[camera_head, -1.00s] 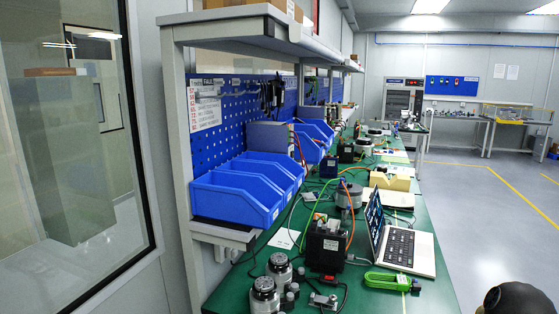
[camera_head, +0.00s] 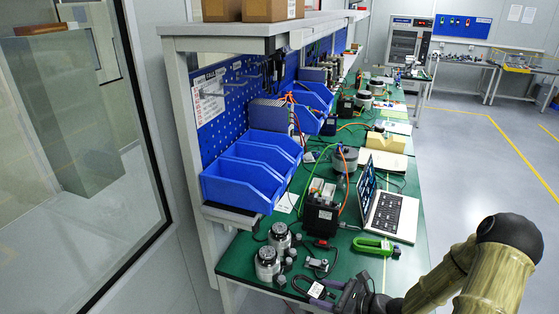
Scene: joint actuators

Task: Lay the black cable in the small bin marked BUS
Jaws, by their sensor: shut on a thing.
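My gripper (camera_head: 336,291) is low at the front edge of the green workbench, shut on a dark looped thing that looks like the black cable (camera_head: 299,284). A white tag (camera_head: 317,290) shows on or beside the loop. The exact grip is too small to make out. A row of blue bins (camera_head: 236,192) stands at the left of the bench, above and left of my gripper and well apart from it. I cannot read a BUS mark on any bin.
Two silver-capped round actuators (camera_head: 268,264) stand between my gripper and the bins. A black boxy unit (camera_head: 320,217), a green clamp-like part (camera_head: 377,246) and a laptop (camera_head: 388,212) lie behind. A shelf (camera_head: 260,30) overhangs the bins. The floor at right is clear.

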